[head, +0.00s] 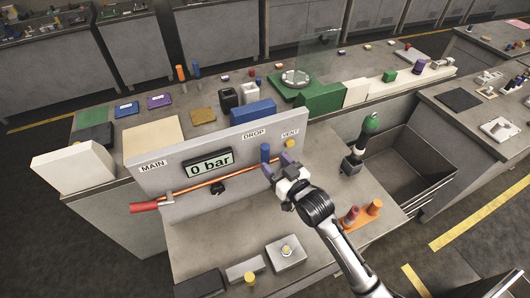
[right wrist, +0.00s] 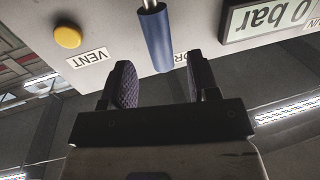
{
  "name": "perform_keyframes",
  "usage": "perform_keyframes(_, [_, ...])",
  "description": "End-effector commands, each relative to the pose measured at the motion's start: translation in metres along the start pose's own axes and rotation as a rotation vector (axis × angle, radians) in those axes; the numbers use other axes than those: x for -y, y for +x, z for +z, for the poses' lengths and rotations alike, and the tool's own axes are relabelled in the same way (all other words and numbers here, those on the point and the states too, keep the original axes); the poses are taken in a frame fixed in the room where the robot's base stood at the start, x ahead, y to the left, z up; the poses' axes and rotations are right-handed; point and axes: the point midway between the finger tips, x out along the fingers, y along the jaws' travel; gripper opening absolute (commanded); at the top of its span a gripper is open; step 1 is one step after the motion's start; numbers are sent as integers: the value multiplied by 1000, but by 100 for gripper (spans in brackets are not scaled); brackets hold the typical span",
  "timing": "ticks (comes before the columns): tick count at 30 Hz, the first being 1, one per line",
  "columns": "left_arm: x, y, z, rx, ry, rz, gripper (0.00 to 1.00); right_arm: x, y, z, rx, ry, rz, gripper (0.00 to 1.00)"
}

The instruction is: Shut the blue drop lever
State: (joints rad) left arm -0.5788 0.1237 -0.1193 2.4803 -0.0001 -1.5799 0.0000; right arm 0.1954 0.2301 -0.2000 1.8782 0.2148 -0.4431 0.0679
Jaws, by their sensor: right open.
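The blue drop lever (head: 265,153) is on the grey panel (head: 230,142), by the DROP label. Its blue sleeve (right wrist: 158,40) sits on a metal rod in the right wrist view. My right gripper (head: 277,168) is open in front of the panel, close to the lever. In the right wrist view its two dark padded fingers (right wrist: 160,76) stand apart, with the free end of the sleeve in line with the gap between them. I see no finger touching it. My left gripper is not in view.
A yellow button (head: 291,143) by the VENT label is just right of the lever. A 0 bar display (head: 209,164) and a red-handled MAIN lever (head: 145,207) are to the left.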

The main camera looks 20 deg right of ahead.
Motion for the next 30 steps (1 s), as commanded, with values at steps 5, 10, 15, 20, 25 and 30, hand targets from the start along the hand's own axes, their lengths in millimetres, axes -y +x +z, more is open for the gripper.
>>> perform_keyframes(5, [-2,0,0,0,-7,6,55,0,28,-1,-1,-1,-1,55])
perform_keyframes(10, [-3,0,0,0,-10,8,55,0,44,0,0,-1,0,55])
perform_keyframes(15, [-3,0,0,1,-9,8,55,0,52,0,-1,-1,-1,55])
perform_keyframes(20, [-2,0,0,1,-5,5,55,0,53,0,0,-1,-1,55])
perform_keyframes(25, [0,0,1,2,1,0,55,0,53,0,0,-1,-1,55])
perform_keyframes(30, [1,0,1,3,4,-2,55,0,53,0,0,-1,-1,38])
